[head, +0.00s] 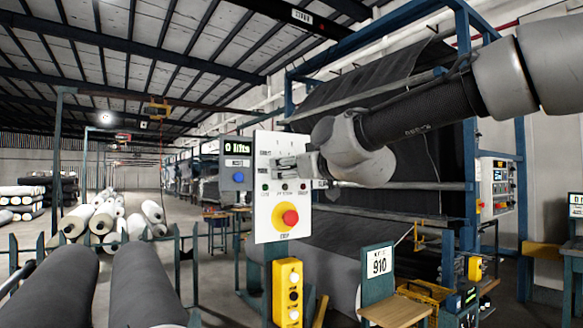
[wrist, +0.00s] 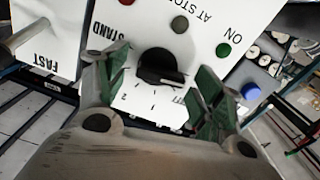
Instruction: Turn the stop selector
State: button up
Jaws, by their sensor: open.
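The stop selector (wrist: 160,68) is a round black knob on a white panel, upside down in the wrist view, with the marks 1 and 2 by it. My gripper (wrist: 160,80) is open, one green-padded finger on each side of the knob in the picture. I see a gap on both sides and no contact; how deep the fingers reach is unclear. In the head view the white control panel (head: 268,228) stands upright, and my gripper (head: 288,166) is at its upper half, hiding the selector there.
Below on the panel is a red stop button (head: 290,217) on a yellow disc. Red (wrist: 117,13), grey (wrist: 180,24) and green (wrist: 223,50) lamps sit near the knob. A grey box with a blue button (head: 238,177) is left of the panel. A yellow button box (head: 287,290) hangs below.

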jog(key=shift+c, duration=0.4)
jog(key=c, duration=0.9)
jog(key=shift+c, duration=0.2)
jog(key=shift+m, duration=0.4)
jog(key=shift+w+d+r+m, duration=0.1)
jog(key=shift+m, duration=3.6)
jog(key=shift+w+d+m, duration=0.1)
jog(key=shift+m, duration=3.6)
